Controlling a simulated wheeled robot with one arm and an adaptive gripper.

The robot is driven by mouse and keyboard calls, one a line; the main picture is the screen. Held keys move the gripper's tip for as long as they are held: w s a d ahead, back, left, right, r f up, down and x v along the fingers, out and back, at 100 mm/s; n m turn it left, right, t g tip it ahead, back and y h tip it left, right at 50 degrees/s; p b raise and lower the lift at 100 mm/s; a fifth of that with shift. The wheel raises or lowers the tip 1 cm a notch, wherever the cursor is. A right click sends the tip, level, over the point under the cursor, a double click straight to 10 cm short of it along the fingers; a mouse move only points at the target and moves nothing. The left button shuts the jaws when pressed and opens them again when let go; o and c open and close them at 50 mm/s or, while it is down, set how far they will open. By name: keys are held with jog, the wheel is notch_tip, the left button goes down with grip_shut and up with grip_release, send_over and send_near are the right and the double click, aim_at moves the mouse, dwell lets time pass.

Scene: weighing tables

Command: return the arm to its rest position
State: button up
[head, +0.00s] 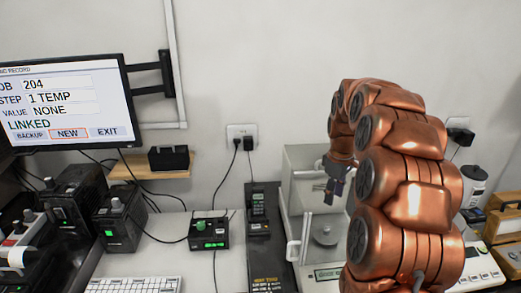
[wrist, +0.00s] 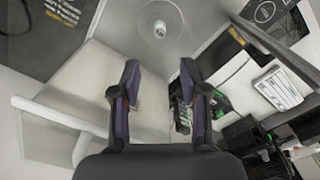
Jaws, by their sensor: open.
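My copper-coloured arm rises on the right side of the head view and bends over toward the balance. My gripper (head: 336,184) hangs in front of the glass-walled balance (head: 300,190), above its round weighing pan (head: 325,232). In the wrist view my gripper (wrist: 160,85) has its two purple-grey fingers apart with nothing between them. A small metal weight (wrist: 160,29) stands on a round pan (wrist: 172,12) beyond the fingertips. The lower right of the balance is hidden behind my arm in the head view.
A monitor (head: 65,100) on a wall arm reads step "1 TEMP", value "NONE", "LINKED". A green-lit device (head: 209,233), a dark handheld on a stand (head: 257,212) and a keyboard (head: 135,285) lie left of the balance. The wall above is clear.

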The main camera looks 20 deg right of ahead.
jog(key=s+a+r+p, duration=0.2)
jog(key=s+a+r, duration=0.2)
jog(key=s+a, duration=0.3)
jog(key=s+a+r+p, duration=0.3)
jog(key=s+a+r, duration=0.1)
jog(key=a, duration=0.4)
jog(key=s+a+m+p, duration=0.1)
jog(key=s+a, duration=0.2)
jog(key=s, duration=0.4)
jog(key=s+a+m+g+p, duration=0.1)
jog(key=s+a+m, duration=0.1)
jog(key=s, duration=0.5)
jog(key=s+a+m+p, duration=0.1)
jog(key=s+a, duration=0.3)
jog(key=s, duration=0.3)
jog(key=shift+s+a+f+m+g+p, duration=0.15)
jog(key=shift+a+f+m+g+p, duration=0.2)
jog(key=shift+a+m+g+p, duration=0.05)
